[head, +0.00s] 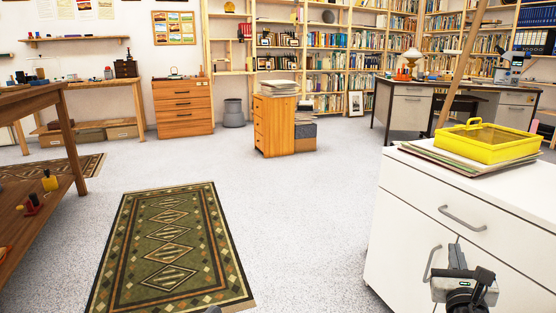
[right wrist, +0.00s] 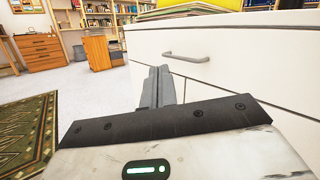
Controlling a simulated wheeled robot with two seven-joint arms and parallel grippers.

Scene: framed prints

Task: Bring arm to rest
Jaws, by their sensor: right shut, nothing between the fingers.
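My right gripper (head: 457,256) is at the lower right of the head view, in front of the white cabinet (head: 405,215). In the right wrist view its two grey fingers (right wrist: 158,86) are together with nothing between them. They point toward the cabinet's drawer front, below the handle (right wrist: 186,57). I cannot tell how wide the gap to the cabinet is. My left gripper is not recognisable in the head view; only a small dark bit shows at the bottom edge, and I cannot tell what it is.
A yellow tray (head: 487,143) sits on papers on top of the white cabinet. A patterned rug (head: 172,250) lies on the open floor. A wooden table (head: 68,135) stands at the left. A small wooden drawer unit (head: 273,125) stands mid-room, with bookshelves (head: 330,60) behind.

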